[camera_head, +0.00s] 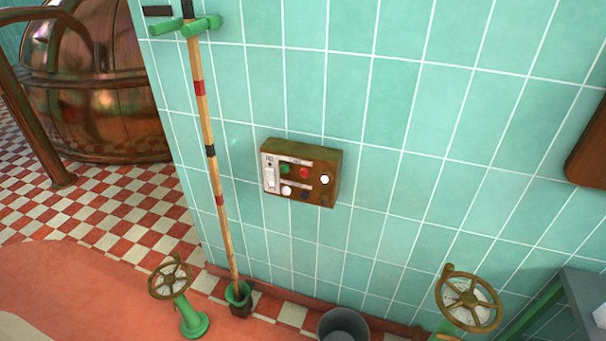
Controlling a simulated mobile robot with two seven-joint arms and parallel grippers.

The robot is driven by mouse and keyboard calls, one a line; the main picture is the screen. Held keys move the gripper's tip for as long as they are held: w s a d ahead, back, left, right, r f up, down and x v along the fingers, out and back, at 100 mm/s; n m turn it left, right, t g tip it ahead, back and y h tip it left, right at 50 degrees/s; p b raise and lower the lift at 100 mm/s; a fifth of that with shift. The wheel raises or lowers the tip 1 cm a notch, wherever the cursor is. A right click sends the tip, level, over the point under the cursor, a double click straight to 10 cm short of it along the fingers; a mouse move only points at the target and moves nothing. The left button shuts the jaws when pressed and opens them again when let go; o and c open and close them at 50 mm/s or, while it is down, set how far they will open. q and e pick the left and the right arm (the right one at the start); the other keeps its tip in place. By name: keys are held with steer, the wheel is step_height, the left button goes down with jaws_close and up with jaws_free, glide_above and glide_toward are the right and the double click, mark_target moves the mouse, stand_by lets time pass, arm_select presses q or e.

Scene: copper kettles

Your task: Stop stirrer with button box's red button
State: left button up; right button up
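The button box (328,183) is a brown, weathered box fixed to the green tiled wall near the middle of the head view. Its front carries a red button (305,173) in the upper row, right of a green button (285,169). A white button (286,190), a bright white round one (324,180) and dark ones are also on the face, with a pale switch plate (270,178) at its left. No stirrer can be made out for certain. Neither of my grippers is in view, and nothing touches the box.
A long striped pole (215,175) stands left of the box in a green holder (238,294). Valve handwheels stand at lower left (171,278) and lower right (468,304). A grey bucket (343,325) is at the bottom. A copper kettle (95,100) is at far left.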

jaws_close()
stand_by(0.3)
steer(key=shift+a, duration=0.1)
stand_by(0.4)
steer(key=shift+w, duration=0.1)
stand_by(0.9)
